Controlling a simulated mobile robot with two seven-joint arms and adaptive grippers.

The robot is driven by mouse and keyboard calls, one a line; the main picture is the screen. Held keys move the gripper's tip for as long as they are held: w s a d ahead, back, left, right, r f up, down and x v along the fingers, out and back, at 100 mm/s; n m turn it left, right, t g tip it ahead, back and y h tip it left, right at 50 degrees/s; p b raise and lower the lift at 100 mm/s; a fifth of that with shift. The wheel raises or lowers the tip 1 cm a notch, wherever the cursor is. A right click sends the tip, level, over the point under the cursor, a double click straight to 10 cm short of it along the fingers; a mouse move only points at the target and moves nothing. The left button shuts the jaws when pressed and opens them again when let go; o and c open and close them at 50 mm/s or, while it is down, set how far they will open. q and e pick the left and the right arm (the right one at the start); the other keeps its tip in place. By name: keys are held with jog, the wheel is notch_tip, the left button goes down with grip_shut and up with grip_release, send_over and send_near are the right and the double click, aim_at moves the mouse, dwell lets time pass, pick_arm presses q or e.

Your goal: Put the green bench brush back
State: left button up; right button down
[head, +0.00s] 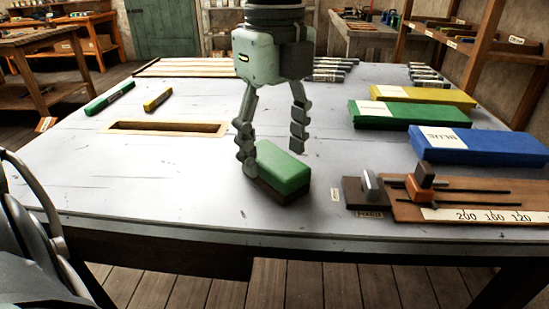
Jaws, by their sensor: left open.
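The green bench brush (283,170) is a block with a green top and a dark brown lower part. It rests on the grey table (170,200) near the front middle. My left gripper (272,158) points down over the brush from above. Its two fingers are spread apart, one at the brush's left side and one towards its far right side. I cannot tell whether either finger touches it. The left finger hides a little of the brush. My right gripper is not in view.
A wood-framed slot (165,128) lies left of the brush. A green marker (110,98) and a yellow one (158,99) lie beyond it. Right stand a yellow box (440,96), a green box (400,115), a blue box (480,145) and a scaled wooden board (480,205).

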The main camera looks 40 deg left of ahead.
aim_at(274, 157)
pick_arm(q)
notch_tip(274, 157, up, 10)
jog(key=shift+f, duration=0.25)
jog(key=shift+s+f, duration=0.1)
dwell(0.4)
